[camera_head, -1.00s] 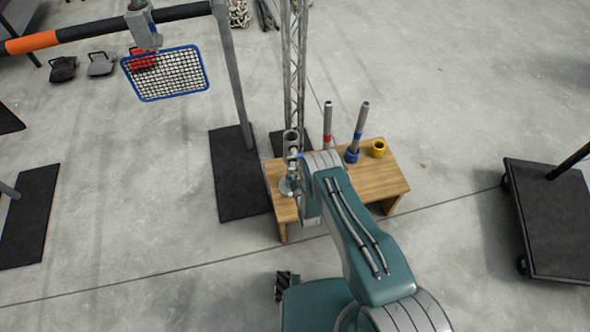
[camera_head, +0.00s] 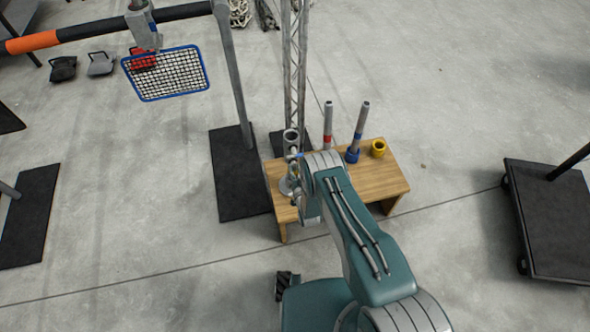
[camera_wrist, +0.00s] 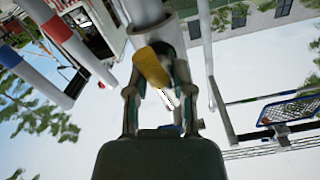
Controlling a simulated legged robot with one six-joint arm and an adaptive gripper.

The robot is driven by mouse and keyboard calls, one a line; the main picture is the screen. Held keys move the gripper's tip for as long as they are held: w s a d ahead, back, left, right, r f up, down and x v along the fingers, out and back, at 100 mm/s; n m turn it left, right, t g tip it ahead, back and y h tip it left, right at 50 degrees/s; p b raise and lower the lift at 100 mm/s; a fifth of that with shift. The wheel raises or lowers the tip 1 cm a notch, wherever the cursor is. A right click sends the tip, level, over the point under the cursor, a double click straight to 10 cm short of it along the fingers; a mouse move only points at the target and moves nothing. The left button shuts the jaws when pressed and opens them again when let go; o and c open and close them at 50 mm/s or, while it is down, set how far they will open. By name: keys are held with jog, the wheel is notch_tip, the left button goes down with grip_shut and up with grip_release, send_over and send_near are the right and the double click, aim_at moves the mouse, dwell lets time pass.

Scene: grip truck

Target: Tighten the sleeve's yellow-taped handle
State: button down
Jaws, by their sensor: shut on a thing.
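The sleeve (camera_head: 291,136) is a grey upright tube at the left end of the wooden bench, beside my arm. In the wrist view, a pale grey cylinder (camera_wrist: 145,12), likely the sleeve, fills the top centre. Its yellow-taped handle (camera_wrist: 152,68) sticks out between my fingers. My gripper (camera_wrist: 157,88) is shut on this handle, with one finger on each side. The exact contact is partly hidden. In the head view my arm hides most of the gripper and the handle.
The wooden bench (camera_head: 375,180) also carries a red-banded pole (camera_head: 328,125), a blue-banded pole (camera_head: 357,132) and a yellow ring (camera_head: 378,148). A lattice mast (camera_head: 294,70) stands behind. A blue-framed net (camera_head: 166,73) hangs at left. A black cart (camera_head: 550,225) stands at right.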

jog(key=m, duration=0.5)
jog(key=shift+d+m, duration=0.1)
jog(key=shift+m, duration=0.2)
jog(key=m, duration=0.4)
jog(key=shift+m, duration=0.3)
jog(key=m, duration=0.5)
jog(key=shift+d+f, duration=0.1)
jog(key=shift+m, duration=2.1)
jog(key=shift+s+f, duration=0.1)
jog(key=shift+c, duration=2.4)
grip_release()
jog(key=shift+o, duration=0.3)
